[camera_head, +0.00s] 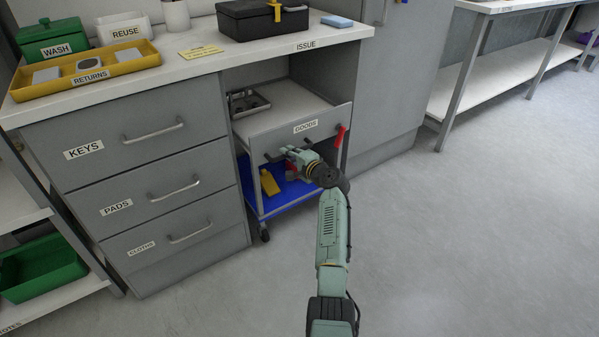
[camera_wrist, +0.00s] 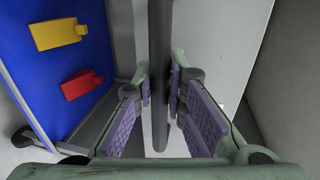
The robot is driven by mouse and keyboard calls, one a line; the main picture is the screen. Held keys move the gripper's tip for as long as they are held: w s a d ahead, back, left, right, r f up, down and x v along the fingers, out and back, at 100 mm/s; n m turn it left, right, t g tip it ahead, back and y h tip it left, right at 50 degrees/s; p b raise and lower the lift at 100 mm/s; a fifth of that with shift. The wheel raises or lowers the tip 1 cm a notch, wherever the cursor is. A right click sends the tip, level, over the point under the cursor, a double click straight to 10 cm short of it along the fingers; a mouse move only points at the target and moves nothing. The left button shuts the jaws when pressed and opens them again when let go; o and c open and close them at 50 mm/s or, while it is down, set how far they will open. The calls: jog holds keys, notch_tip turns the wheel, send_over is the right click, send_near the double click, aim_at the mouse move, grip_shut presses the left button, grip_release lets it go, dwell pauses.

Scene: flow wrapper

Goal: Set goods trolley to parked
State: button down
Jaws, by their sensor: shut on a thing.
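The goods trolley (camera_head: 268,143) stands in the bay under the counter, its grey front panel labelled GOODS facing out. It has a blue lower shelf (camera_head: 290,197) and castors. A dark handle bar (camera_head: 271,157) sits across its front, and this bar also shows in the wrist view (camera_wrist: 159,40). My gripper (camera_head: 289,153) is at the front panel, shut on the bar, which runs between its two purple-padded fingers in the wrist view (camera_wrist: 160,86). A red lever (camera_head: 340,136) stands at the panel's right end. My gripper hides part of the bar.
A yellow item (camera_wrist: 60,33) and a red item (camera_wrist: 80,84) lie on the blue shelf. Drawers marked KEYS, PADS and CLOTHS (camera_head: 150,190) flank the bay at left; a grey cabinet (camera_head: 395,85) stands right. The floor (camera_head: 440,230) in front is clear.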

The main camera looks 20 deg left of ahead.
jog(key=shift+w+a+r+b, duration=0.15)
jog(key=shift+w+a+b, duration=0.3)
jog(key=shift+w+a, duration=0.4)
jog(key=shift+s+a, duration=0.1)
jog(key=shift+s, duration=0.05)
jog(key=c, duration=1.6)
grip_release()
jog(key=shift+a, duration=0.1)
jog(key=v, duration=1.2)
